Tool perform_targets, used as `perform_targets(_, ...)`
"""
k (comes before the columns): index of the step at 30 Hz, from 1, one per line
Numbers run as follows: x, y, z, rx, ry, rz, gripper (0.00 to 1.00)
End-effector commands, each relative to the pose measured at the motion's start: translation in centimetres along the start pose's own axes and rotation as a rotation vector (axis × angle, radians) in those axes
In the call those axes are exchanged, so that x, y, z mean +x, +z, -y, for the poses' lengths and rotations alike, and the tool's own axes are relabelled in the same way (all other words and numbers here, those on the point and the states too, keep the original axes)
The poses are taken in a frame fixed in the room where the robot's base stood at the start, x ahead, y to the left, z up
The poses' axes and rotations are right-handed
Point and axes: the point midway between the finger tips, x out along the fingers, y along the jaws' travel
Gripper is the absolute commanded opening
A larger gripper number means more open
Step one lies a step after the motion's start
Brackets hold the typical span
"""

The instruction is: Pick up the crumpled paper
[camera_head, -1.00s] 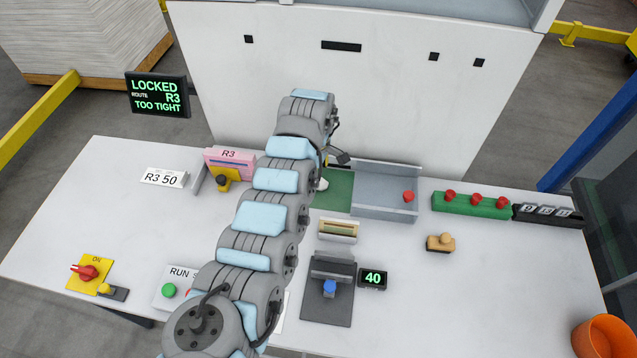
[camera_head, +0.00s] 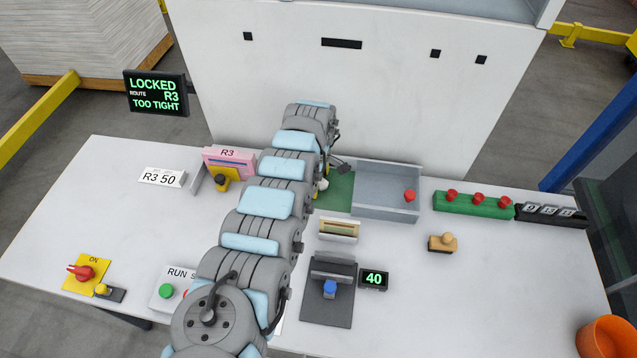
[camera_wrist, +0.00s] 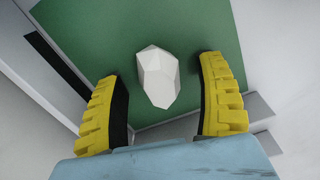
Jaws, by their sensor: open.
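The crumpled paper (camera_wrist: 158,77) is a small white faceted lump lying on a green surface (camera_wrist: 205,30). In the wrist view it sits just ahead of and between the two yellow fingers of my gripper (camera_wrist: 164,100). The fingers are open, one to each side, and appear apart from the paper. In the head view a bit of the paper (camera_head: 323,184) shows at the right edge of my arm, on the green patch (camera_head: 338,192).
A grey tray (camera_head: 385,205) adjoins the green patch on the right. A white machine wall (camera_head: 340,90) stands behind. A small slotted block (camera_head: 338,229) and a dark device (camera_head: 328,300) stand nearer. An orange bin (camera_head: 606,338) is at right.

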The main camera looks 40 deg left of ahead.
Motion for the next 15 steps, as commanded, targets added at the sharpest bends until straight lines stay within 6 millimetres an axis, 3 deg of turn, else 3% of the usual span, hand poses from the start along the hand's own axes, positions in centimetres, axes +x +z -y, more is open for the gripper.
perform_targets(3,-0.01,0.02,0.02,0.0,-0.001,0.0,0.68)
perform_targets(8,-0.01,0.01,0.04,0.0,-0.001,0.0,0.22)
perform_targets(9,0.0,0.01,0.04,0.0,-0.001,0.0,0.19)
perform_targets(15,0.01,0.02,0.05,0.0,-0.002,0.001,0.18)
